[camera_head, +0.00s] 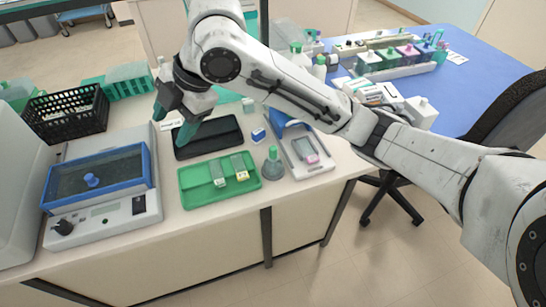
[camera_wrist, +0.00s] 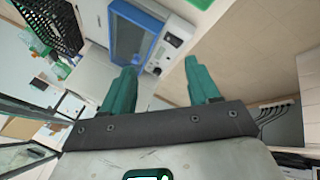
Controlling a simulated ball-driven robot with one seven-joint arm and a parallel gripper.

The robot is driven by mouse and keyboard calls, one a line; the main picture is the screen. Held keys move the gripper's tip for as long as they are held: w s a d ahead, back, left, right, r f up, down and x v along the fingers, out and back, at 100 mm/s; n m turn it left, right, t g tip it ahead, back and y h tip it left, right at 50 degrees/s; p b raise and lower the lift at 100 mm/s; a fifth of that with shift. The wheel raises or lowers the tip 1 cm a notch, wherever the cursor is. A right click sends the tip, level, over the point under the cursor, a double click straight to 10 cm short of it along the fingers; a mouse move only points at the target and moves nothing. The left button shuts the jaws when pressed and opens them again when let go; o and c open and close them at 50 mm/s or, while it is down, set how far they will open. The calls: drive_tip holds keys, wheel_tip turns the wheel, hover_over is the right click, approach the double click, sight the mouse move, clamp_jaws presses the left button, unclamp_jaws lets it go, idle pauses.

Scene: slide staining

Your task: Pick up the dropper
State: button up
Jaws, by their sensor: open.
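A small grey cone-shaped bottle with a green top (camera_head: 272,165) stands upright on the bench, between the green tray and a white device; it may be the dropper. My gripper (camera_head: 171,126) is to its upper left in the head view, above the bench near a black flat case. In the wrist view my gripper (camera_wrist: 160,68) has its two green fingers apart with nothing between them. I cannot make out the bottle in the wrist view.
A green tray (camera_head: 188,197) holds slides. A black flat case (camera_head: 225,138) lies behind it. A blue-lidded device (camera_head: 140,207) stands left, with a black basket (camera_head: 55,137) behind. A white device (camera_head: 318,169) stands right of the bottle. A blue table (camera_head: 478,92) stands farther right.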

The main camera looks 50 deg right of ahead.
drive_tip(key=s+d+f+n+g+h, duration=0.1)
drive_tip(key=s+d+f+g+h, duration=0.15)
drive_tip(key=s+d, duration=0.4)
drive_tip(key=s+d+f+n+g+h, duration=0.1)
drive_tip(key=s+d+f+g+h, duration=0.15)
drive_tip(key=d, duration=0.75)
drive_tip(key=y, duration=0.1)
hover_over(273, 148)
wheel_tip(273, 148, down, 6)
drive_tip(key=shift+a+r, duration=0.1)
drive_tip(key=shift+f+p, duration=0.3)
drive_tip(key=shift+f, duration=2.75)
drive_tip(key=c, duration=1.1)
